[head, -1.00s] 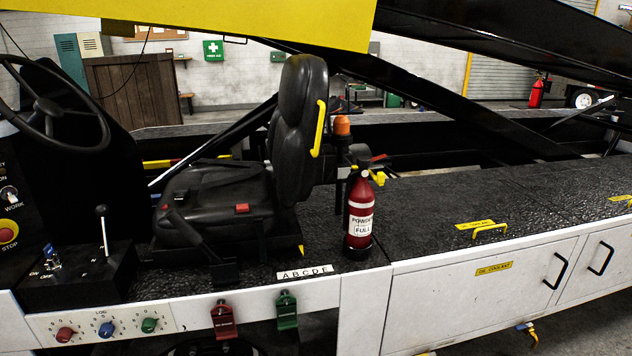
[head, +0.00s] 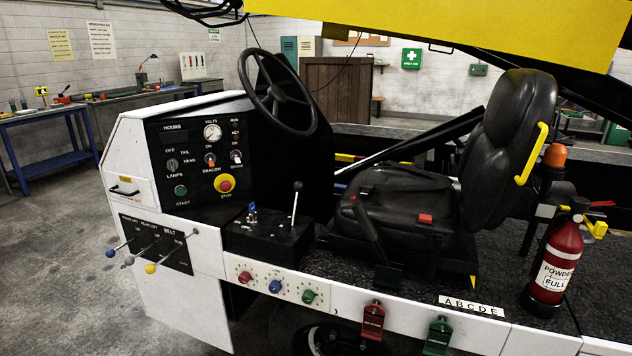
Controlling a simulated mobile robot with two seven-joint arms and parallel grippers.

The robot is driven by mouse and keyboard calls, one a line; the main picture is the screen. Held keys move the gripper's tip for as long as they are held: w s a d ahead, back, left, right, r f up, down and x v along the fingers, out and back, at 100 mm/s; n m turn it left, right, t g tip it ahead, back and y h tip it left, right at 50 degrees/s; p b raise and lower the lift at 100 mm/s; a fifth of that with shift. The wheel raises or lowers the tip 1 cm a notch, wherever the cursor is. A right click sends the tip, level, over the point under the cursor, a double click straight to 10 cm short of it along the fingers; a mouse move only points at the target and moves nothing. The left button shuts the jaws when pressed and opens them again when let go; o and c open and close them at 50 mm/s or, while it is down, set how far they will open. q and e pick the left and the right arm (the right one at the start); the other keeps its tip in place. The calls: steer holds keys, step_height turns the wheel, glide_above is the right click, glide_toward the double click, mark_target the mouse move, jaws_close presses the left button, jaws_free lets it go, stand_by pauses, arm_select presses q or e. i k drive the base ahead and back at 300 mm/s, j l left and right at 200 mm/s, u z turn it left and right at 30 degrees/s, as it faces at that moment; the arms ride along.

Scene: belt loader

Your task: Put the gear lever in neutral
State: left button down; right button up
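The gear lever (head: 296,203) is a thin metal stick with a dark knob. It stands up from a black console box (head: 268,241) to the left of the seat, in the middle of the head view. The letters beside its slot are too small to read now, so I cannot tell its gear. A small blue-topped switch (head: 252,212) sits on the same box, left of the lever. Neither of my grippers shows in the head view.
The steering wheel (head: 277,92) is above and behind the console. The black seat (head: 410,205) with its own side lever (head: 366,226) is to the right. A dashboard panel (head: 203,158) and belt levers (head: 150,252) are to the left. Open floor (head: 60,270) lies at far left.

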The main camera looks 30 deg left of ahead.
mark_target(298, 187)
steer(key=u, duration=1.05)
steer(key=i+z, duration=0.3)
steer(key=i, duration=0.25)
